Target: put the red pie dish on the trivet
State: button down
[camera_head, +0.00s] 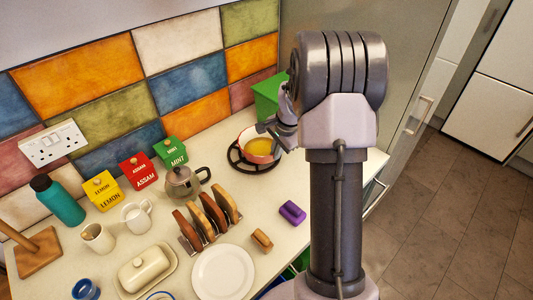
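The red pie dish (248,133), with a yellow inside, is at the back right of the counter, over the black round trivet (236,165). The trivet's ring shows at the dish's left and front. I cannot tell whether the dish rests on the trivet or hangs just above it. My gripper (272,130) is at the dish's right rim, and my arm stands to its right. The fingertips are small and partly hidden against the rim, so their grip on the dish cannot be made out.
A green box (268,95) stands behind the dish. To the left are a grey teapot (183,184), a toast rack (205,222) with toast, and tea boxes. A purple block (292,212), a small brown item (262,240) and a white plate (223,273) lie in front. Counter between trivet and purple block is clear.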

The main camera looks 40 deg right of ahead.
aim_at(268, 153)
jog(key=w, duration=0.4)
jog(key=shift+w+a+f, duration=0.1)
jog(key=shift+f, duration=0.1)
jog(key=shift+s+b+x, duration=0.15)
jog(key=shift+b+x, duration=0.2)
jog(key=shift+x, duration=0.5)
jog(key=shift+s+b+x, duration=0.2)
jog(key=shift+b+x, duration=0.15)
jog(key=shift+x, duration=0.5)
jog(key=shift+f, duration=0.1)
jog(key=shift+f, duration=0.15)
jog(key=c, duration=1.6)
grip_release()
